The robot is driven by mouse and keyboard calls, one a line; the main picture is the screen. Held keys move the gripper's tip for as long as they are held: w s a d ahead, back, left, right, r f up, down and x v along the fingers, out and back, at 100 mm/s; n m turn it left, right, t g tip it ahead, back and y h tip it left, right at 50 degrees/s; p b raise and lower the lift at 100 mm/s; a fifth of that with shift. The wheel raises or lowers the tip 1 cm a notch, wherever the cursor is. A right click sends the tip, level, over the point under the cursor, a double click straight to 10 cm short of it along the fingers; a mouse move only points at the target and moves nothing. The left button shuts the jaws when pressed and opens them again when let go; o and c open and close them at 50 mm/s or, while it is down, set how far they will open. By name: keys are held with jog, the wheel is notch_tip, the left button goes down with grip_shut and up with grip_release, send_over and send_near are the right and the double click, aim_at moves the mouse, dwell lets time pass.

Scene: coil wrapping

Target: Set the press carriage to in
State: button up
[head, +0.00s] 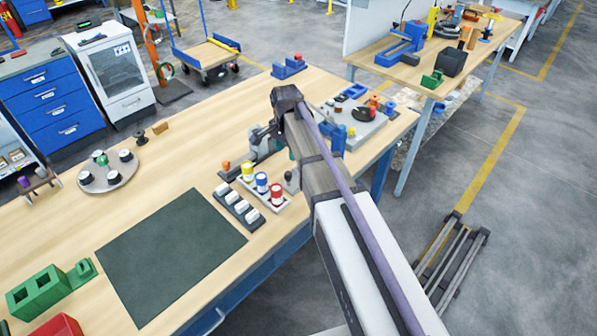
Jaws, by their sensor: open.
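A grey press-like fixture (264,149) stands on the wooden bench near the middle of the head view, with a dark base reaching down and left. I take it to hold the press carriage, but it is small and partly covered by my arm, so I cannot tell the carriage's position. My gripper (259,135) is open at the end of my arm, small and dark, just above or beside this fixture. I cannot tell whether it touches anything. I see nothing held in it.
Yellow, blue and red-topped spools (262,184) stand in a row beside a rack of white pieces (238,207), close below the fixture. A dark green mat (170,255) lies at the front. A round grey tray (108,175) sits left. The bench between tray and fixture is mostly clear.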

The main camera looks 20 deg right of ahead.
aim_at(288, 173)
notch_tip(288, 173, down, 11)
jog(key=b, duration=1.1)
jog(key=shift+r, duration=0.1)
jog(key=shift+c, duration=0.3)
grip_shut()
